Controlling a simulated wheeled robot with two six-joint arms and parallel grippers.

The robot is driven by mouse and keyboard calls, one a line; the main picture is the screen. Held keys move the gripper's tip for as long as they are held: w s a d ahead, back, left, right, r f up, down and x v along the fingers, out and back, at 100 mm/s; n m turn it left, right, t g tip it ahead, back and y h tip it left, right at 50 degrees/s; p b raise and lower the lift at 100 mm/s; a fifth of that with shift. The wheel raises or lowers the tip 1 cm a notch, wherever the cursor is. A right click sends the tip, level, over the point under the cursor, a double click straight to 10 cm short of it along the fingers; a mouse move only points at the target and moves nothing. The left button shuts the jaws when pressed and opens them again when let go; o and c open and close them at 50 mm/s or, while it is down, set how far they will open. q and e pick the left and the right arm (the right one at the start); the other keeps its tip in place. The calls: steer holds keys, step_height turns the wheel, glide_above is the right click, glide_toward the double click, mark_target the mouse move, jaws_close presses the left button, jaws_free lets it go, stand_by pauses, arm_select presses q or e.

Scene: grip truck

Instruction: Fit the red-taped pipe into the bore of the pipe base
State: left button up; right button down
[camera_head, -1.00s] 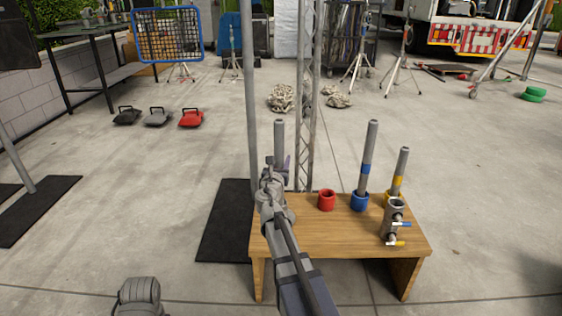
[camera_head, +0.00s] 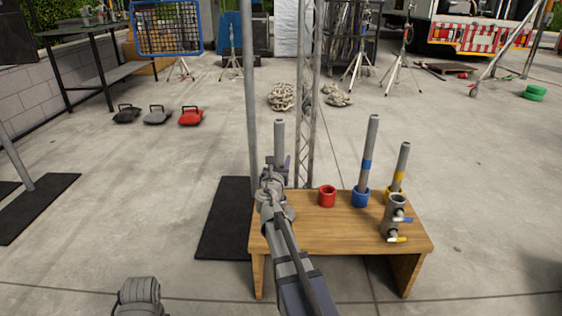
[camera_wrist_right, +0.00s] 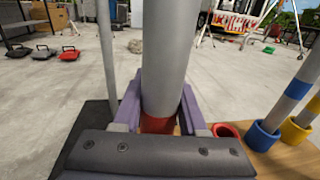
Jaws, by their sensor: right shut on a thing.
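My right gripper (camera_head: 276,163) is shut on a grey pipe (camera_head: 279,135), held near upright over the left end of the wooden bench. In the right wrist view the pipe (camera_wrist_right: 170,60) stands between the purple fingers, with red tape (camera_wrist_right: 158,124) showing low between them. Its lower end is hidden by the gripper. The red pipe base (camera_head: 327,197) stands on the bench to the right of the gripper, its bore open and empty. It also shows in the right wrist view (camera_wrist_right: 228,131), right of the held pipe and apart from it.
A blue-taped pipe (camera_head: 370,140) stands in a blue base (camera_head: 361,198); a yellow-taped pipe (camera_head: 401,165) stands in a yellow base. A grey valve fitting (camera_head: 393,218) is at the right of the bench (camera_head: 335,235). A tall pole (camera_head: 250,100) rises behind the gripper.

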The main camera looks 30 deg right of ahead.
steer(key=shift+f, duration=0.2)
steer(key=shift+c, duration=1.9)
jaws_free()
steer(key=shift+s, duration=0.1)
steer(key=v, duration=0.7)
steer(key=shift+s+a, duration=0.2)
steer(key=shift+a, duration=0.05)
